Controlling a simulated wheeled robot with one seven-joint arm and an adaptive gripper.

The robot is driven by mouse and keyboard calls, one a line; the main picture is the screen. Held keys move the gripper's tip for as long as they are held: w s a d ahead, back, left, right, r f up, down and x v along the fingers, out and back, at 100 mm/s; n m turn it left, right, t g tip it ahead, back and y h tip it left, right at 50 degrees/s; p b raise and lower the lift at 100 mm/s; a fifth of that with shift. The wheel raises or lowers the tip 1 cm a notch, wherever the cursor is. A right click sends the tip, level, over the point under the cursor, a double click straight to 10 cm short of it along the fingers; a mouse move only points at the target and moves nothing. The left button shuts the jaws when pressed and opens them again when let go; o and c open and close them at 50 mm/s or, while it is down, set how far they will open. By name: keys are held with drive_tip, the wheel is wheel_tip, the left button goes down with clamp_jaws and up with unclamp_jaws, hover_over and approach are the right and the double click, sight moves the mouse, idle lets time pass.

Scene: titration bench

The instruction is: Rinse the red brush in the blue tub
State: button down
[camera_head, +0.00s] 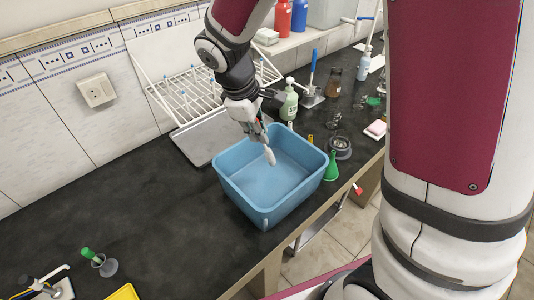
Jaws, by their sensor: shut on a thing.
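The blue tub (237,187) stands on the dark bench; its light blue inner floor shows. My gripper (262,138) is above the far side of the tub, pointing down. It is shut on a brush (269,156), whose pale, elongated head hangs down over the tub's inside. The handle is mostly hidden by my fingers, so its red colour is hard to make out. I cannot tell whether the head touches the tub or any water.
A grey tray (205,142) and white drying rack (180,100) stand behind the tub. A green funnel (331,168), a soap bottle (289,104) and small glassware are close on its right.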

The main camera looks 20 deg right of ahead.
drive_tip(key=shift+r+p, duration=1.5)
drive_tip(key=shift+r, duration=2.1)
drive_tip(key=shift+r+p, duration=0.65)
drive_tip(key=shift+r, duration=1.35)
